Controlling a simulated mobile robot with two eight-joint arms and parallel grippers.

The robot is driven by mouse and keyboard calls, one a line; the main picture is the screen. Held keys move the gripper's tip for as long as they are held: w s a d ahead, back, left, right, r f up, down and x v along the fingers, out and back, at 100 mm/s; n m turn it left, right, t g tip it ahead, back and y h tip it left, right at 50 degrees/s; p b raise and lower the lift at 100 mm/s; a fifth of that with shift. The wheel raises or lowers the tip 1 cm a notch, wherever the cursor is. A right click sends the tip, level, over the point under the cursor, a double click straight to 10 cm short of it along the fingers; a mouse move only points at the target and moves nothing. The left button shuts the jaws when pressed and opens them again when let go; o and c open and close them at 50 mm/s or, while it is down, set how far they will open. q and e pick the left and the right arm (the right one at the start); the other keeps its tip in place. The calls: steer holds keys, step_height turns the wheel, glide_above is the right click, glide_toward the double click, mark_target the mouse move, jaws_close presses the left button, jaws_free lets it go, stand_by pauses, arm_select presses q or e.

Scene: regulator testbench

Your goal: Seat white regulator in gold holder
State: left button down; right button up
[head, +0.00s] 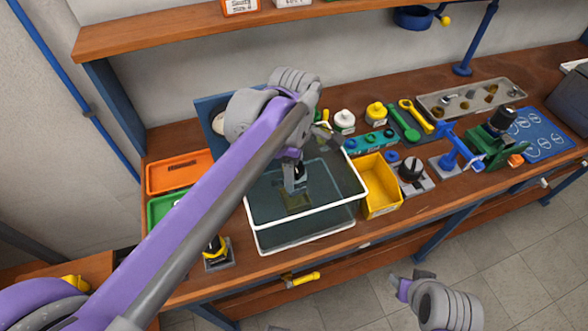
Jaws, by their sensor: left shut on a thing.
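My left gripper (293,160) reaches down into the clear water tank (362,190) and is shut on the white regulator (298,173), whose dark top shows just under the fingers. Its lower part is small and blurred. A dull gold block (296,201), which looks like the gold holder, lies in the tank right below the regulator. I cannot tell whether the two touch. My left forearm hides part of the tank's left side. My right gripper (408,285) hangs off the bench front at lower right, away from the objects; its jaw opening is unclear.
A yellow bin (380,200) stands right of the tank, beside a black-knobbed device (411,169). An orange tray (178,172) and a green tray (160,208) lie left. A yellow-and-black regulator (215,250) stands front left. White and yellow bottles stand behind the tank. A shelf (180,38) overhangs the back.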

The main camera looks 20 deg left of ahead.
arm_select(q)
steer(key=shift+f+b, duration=1.1)
steer(key=shift+f, duration=1.5)
arm_select(e)
steer(key=shift+s+f, duration=0.15)
steer(key=shift+f, duration=0.5)
steer(key=shift+s+f, duration=0.15)
steer(key=shift+f, duration=0.5)
stand_by(1.1)
arm_select(q)
jaws_free()
steer(key=shift+r, duration=0.1)
arm_select(e)
steer(key=shift+r, duration=0.1)
arm_select(q)
steer(key=shift+r+p, duration=2.6)
steer(key=shift+r, duration=1.3)
arm_select(e)
step_height(320, 180, up, 6)
steer(key=w, duration=0.2)
steer(key=shift+r, duration=0.15)
steer(key=shift+s, duration=0.1)
